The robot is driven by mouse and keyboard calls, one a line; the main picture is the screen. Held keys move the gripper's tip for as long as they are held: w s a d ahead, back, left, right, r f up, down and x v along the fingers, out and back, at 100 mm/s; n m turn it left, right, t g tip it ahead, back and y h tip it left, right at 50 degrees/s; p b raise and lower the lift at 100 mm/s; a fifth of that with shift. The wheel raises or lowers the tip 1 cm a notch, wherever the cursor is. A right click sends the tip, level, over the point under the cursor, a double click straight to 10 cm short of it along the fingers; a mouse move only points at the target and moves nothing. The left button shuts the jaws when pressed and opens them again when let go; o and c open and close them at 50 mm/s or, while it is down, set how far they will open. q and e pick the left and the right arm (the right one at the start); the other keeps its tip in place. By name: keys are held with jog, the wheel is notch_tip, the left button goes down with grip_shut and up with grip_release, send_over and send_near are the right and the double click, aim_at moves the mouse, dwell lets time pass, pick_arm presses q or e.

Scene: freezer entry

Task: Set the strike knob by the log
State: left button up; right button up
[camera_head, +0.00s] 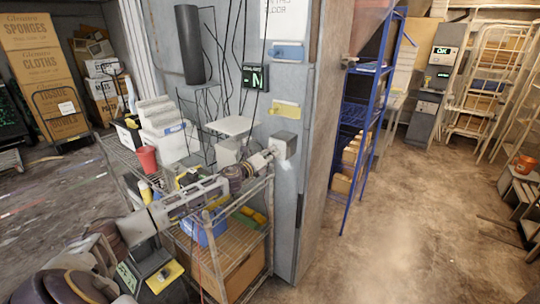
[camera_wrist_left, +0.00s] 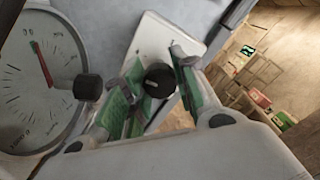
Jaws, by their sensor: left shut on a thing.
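A black round knob (camera_wrist_left: 158,80) on a pale plate (camera_wrist_left: 160,38) shows in the left wrist view. My left gripper (camera_wrist_left: 155,92) is shut on it, with a green-padded finger on each side. In the head view my left gripper (camera_head: 271,154) reaches across the shelf to a small pale box (camera_head: 284,140) on the grey wall; the knob itself is hidden there. I cannot read marks around the knob. A yellow-backed sheet (camera_head: 284,108) hangs just above the box; I cannot tell whether it is the log. My right gripper is not in view.
A round dial (camera_wrist_left: 38,75) with a red pointer is left of the knob. The wire shelf (camera_head: 240,235) below my arm holds a red cup (camera_head: 147,158) and bins. A dark display (camera_head: 255,77) is on the wall. Open floor (camera_head: 400,240) lies to the right.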

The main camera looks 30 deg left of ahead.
pick_arm(q)
jog(key=shift+d+f, duration=0.1)
jog(key=shift+f, duration=0.1)
dwell(0.3)
jog(key=o, duration=1.1)
jog(key=shift+r, duration=0.1)
jog(key=shift+c, duration=0.2)
jog(key=shift+s, duration=0.3)
jog(key=s+a, duration=0.1)
jog(key=s, duration=1)
jog(key=shift+s, duration=0.15)
dwell(0.6)
dwell(0.8)
